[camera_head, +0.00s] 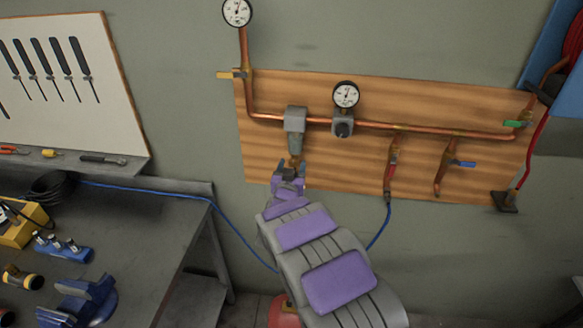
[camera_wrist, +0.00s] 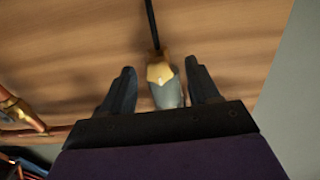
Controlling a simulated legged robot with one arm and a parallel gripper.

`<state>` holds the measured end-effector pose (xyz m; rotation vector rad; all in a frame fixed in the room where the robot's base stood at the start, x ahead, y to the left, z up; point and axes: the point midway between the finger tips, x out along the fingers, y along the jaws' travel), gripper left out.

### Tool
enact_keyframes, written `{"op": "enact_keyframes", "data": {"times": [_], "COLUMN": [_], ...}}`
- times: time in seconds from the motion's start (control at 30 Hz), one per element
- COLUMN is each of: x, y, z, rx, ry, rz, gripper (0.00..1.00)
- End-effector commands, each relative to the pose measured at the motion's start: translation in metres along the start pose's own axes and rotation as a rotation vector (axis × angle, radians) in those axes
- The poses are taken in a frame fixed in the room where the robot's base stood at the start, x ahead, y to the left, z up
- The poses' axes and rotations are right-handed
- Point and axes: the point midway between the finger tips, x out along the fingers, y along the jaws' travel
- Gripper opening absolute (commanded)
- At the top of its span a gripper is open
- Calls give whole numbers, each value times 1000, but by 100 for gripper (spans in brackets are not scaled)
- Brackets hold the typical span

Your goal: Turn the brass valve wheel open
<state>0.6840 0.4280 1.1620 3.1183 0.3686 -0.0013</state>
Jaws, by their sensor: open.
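A small brass piece (camera_wrist: 160,72) sits at the end of a grey bowl (camera_wrist: 169,95) in the wrist view. It looks faceted, and I cannot make out a clear wheel shape. In the head view the bowl (camera_head: 295,143) hangs under a grey filter unit (camera_head: 295,118) on the copper pipe, with the brass piece (camera_head: 294,161) at its lower end. My gripper (camera_head: 289,170) is just below it, fingers up. In the wrist view my gripper (camera_wrist: 159,66) is open, one finger on each side of the brass piece, with gaps showing. Contact is not visible.
The copper pipe (camera_head: 420,130) runs along a wooden board (camera_head: 350,175). Gauges (camera_head: 346,94) and a yellow lever (camera_head: 229,74) are nearby. A red-handled branch (camera_head: 391,165) with a blue hose stands to the right. A workbench (camera_head: 150,230) is at the left.

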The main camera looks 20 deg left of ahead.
Motion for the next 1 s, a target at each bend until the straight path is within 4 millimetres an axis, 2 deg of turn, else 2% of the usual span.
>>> {"op": "enact_keyframes", "data": {"times": [0.1, 0.67, 1.0], "x": [0, 0, 0], "y": [0, -1, -2], "z": [0, 0, -2], "rx": [0, 0, -55], "ry": [0, 0, -1], "rz": [0, -1, -3], "gripper": [59, 5, 5]}}
